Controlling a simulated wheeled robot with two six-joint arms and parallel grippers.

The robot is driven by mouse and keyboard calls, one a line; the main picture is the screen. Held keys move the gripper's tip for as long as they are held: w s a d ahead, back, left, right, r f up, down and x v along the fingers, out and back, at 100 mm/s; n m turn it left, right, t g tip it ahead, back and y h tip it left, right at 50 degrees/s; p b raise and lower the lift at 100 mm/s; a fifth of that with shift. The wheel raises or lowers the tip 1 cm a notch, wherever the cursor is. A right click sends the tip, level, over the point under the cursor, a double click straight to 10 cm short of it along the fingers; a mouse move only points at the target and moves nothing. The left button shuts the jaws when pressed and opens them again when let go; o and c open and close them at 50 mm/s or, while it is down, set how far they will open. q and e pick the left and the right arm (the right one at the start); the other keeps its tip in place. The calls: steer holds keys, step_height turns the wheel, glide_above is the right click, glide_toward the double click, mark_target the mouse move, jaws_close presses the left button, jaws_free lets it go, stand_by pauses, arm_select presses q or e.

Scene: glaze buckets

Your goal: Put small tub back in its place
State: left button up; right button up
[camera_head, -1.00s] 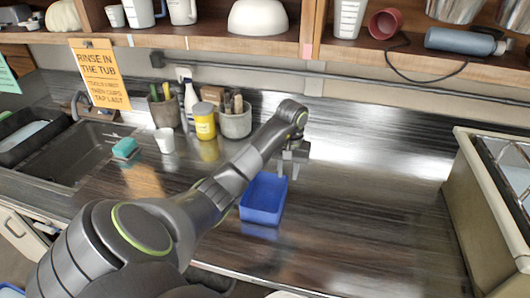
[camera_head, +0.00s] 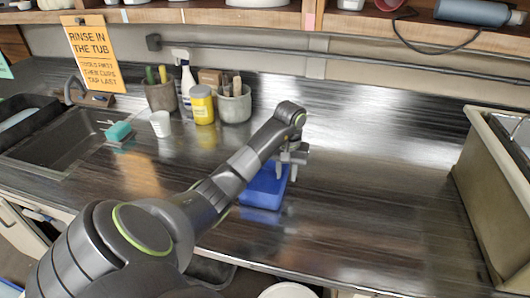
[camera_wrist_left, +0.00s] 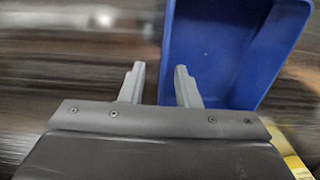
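The small tub is a blue open-topped tub (camera_head: 263,190) standing on the dark counter, in the middle of the head view. My left gripper (camera_head: 287,172) is at its right side, over the rim. In the left wrist view the blue tub (camera_wrist_left: 225,45) fills the upper right. The two grey fingers of my left gripper (camera_wrist_left: 158,85) are apart there. The tub's left wall edge appears between them, with one finger in front of the tub's inside and the other outside. Contact cannot be told. My right gripper is not in view.
A sink (camera_head: 65,145) with a teal sponge (camera_head: 118,131) is at the left. A white cup (camera_head: 160,124), yellow jar (camera_head: 202,104) and tool crocks (camera_head: 234,103) stand behind the tub.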

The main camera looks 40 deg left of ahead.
mark_target(284, 190)
arm_select(q)
steer(key=f, duration=0.2)
steer(key=f+p, duration=0.1)
steer(key=shift+s+a+f, duration=0.15)
steer(key=shift+s+f, duration=0.05)
steer(key=shift+f, duration=0.2)
jaws_close()
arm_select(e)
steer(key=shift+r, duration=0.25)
arm_select(q)
steer(key=shift+r, duration=0.15)
